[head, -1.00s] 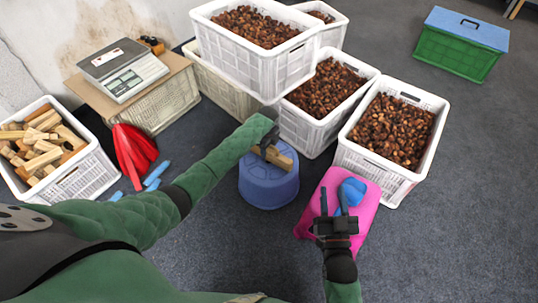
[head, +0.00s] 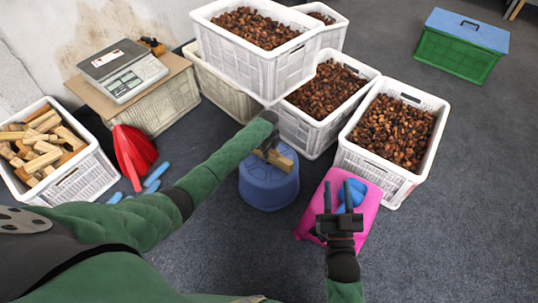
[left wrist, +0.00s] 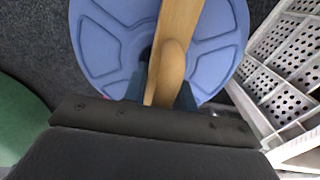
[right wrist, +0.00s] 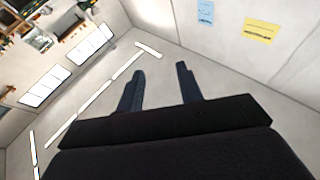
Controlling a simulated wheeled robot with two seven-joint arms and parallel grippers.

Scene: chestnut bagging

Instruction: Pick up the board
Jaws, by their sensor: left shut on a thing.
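The wooden board (head: 281,160) is light brown and lies over the top of the blue round stool (head: 268,187). My left gripper (head: 268,152) is at the board's near-left end. In the left wrist view the board (left wrist: 178,30) runs between the fingers, which are shut on it (left wrist: 166,92), with the blue stool top (left wrist: 105,40) behind. Whether the board touches the stool cannot be told. My right gripper (head: 339,197) is above the pink stool (head: 367,203); its fingers stand apart and empty in the right wrist view (right wrist: 160,82).
Blue objects (head: 352,192) lie on the pink stool. White crates of chestnuts (head: 385,168) stand behind. A crate of wood blocks (head: 85,178) is at the left, near a red scoop (head: 132,150) and a scale (head: 123,70).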

